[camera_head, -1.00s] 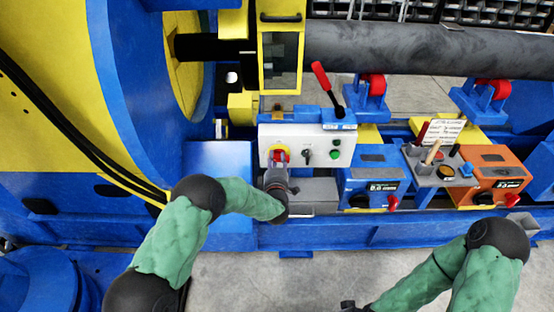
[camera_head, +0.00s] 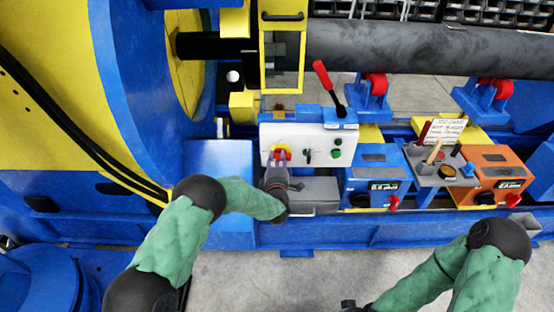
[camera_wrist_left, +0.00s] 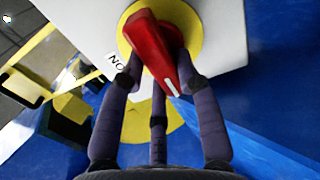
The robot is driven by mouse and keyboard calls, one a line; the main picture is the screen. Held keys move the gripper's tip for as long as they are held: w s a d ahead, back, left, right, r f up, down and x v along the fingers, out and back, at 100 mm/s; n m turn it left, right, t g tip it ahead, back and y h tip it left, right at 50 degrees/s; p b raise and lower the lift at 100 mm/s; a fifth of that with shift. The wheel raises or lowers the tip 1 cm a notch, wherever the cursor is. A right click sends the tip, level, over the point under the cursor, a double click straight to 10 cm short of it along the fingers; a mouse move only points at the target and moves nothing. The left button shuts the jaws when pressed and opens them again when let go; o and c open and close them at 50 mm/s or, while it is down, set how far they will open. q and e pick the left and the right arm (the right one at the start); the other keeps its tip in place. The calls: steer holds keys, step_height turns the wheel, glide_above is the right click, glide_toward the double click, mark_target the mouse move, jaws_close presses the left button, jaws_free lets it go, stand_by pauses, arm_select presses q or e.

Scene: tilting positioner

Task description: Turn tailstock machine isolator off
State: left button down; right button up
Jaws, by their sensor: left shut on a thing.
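The isolator is a red knob (camera_wrist_left: 152,48) on a round yellow plate (camera_wrist_left: 193,22), set in a white control panel (camera_head: 324,133). In the left wrist view the knob's white pointer mark faces down and right, and a label reading "ON" stands to its left. My left gripper (camera_wrist_left: 155,75) is shut on the red knob, with fingers on both sides of it. In the head view the left gripper (camera_head: 278,168) covers the lower part of the knob. Of my right gripper, only a dark part (camera_head: 348,304) shows at the bottom edge.
The panel also has a small black switch (camera_head: 307,155) and green buttons (camera_head: 336,147). A red-handled lever (camera_head: 323,75) rises above it. Right of the panel stand a blue unit (camera_head: 376,178) and an orange unit (camera_head: 497,170). The floor in front is clear.

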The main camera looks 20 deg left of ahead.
arm_select(q)
steer(key=c, duration=0.9)
jaws_free()
steer(key=shift+s, duration=0.1)
steer(key=v, duration=1.2)
